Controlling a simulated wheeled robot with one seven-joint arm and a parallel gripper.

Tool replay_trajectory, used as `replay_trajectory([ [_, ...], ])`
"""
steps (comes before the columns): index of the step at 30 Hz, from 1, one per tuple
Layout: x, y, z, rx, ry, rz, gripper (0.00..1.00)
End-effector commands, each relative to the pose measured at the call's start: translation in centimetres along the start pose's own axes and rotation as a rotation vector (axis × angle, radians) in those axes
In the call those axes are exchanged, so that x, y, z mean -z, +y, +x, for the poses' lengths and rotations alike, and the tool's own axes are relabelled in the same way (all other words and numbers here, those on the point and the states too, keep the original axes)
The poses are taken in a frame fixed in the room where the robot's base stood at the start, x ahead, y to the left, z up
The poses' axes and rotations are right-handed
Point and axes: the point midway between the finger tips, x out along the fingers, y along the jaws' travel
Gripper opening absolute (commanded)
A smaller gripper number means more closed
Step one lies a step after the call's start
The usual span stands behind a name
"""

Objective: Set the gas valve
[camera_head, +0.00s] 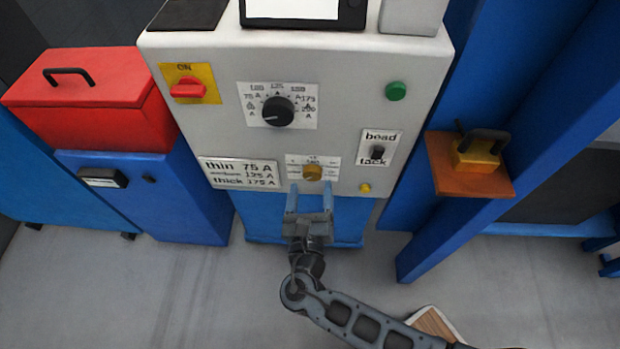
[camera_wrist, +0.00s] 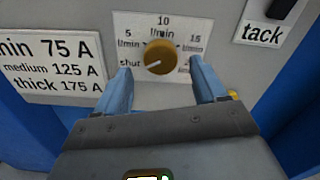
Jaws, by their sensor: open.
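The gas valve is a round yellow-brown knob (camera_head: 313,173) low on the front of the grey machine panel (camera_head: 340,75). In the wrist view the knob (camera_wrist: 160,57) has a pale pointer line aimed to the lower left, toward the "shut" mark. Its white scale plate (camera_wrist: 135,22) reads 5, 10 and 15 l/min. My gripper (camera_head: 311,190) is just below the knob in the head view. In the wrist view its two blue fingers (camera_wrist: 157,85) are spread, one to each side of the knob and nearer the camera. I cannot tell how far the tips are from the panel.
The panel also has a black current dial (camera_head: 278,111), a red ON switch (camera_head: 188,88), a green button (camera_head: 396,91), a bead/tack switch (camera_head: 377,152) and a small yellow button (camera_head: 364,188). A thickness chart (camera_head: 239,173) is left of the valve. A blue post (camera_head: 510,140) stands at right.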

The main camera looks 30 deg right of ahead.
Motion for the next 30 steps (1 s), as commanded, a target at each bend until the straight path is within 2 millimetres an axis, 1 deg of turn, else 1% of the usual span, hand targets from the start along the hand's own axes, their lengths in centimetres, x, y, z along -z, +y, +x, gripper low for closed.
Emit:
replay_trajectory([
  [1, 0.0, -0.1, 0.8, 0.002, 0.001, 0.000, 0.71],
  [3, 0.0, 0.0, 1.7, 0.001, 0.001, 0.001, 0.71],
  [6, 0.0, 0.0, 2.6, 0.000, 0.001, 0.001, 0.71],
  [10, 0.1, 0.0, 3.1, 0.000, 0.001, 0.001, 0.71],
  [17, 0.1, 0.0, 3.2, -0.001, 0.001, 0.002, 0.71],
  [20, 0.1, 0.0, 3.2, -0.001, 0.001, 0.002, 0.63],
  [30, 0.1, 0.0, 3.2, -0.001, 0.001, 0.002, 0.30],
])
